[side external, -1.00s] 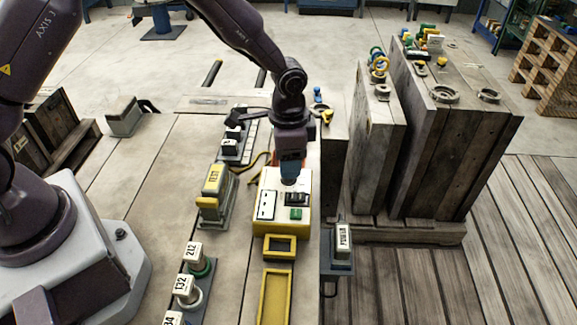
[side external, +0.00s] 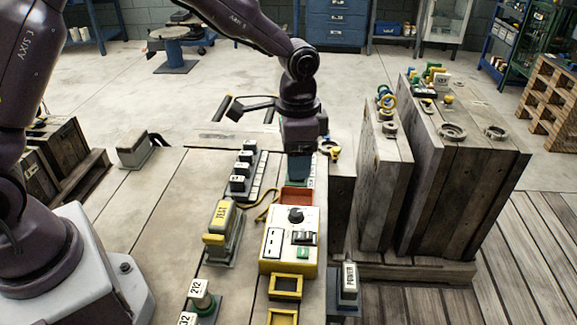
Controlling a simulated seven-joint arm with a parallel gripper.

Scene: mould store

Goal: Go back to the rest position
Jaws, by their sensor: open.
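My gripper (side external: 300,176) points down over the bench (side external: 155,220), behind the yellow-and-white control box (side external: 268,264). It holds nothing that I can see; its fingertips are small and partly merge with what lies behind them. A dark round knob (side external: 296,215) on top of the box is in plain view, apart from the gripper. A red-brown tray (side external: 297,197) sits between the box and the gripper's lower end.
Left of the box stands a yellow-and-grey TEST block (side external: 219,230), with a row of dark blocks (side external: 240,178) behind it. A POWER block (side external: 348,282) is at the right edge. Tall wooden moulds (side external: 455,190) stand to the right. Open floor (side external: 250,75) lies behind.

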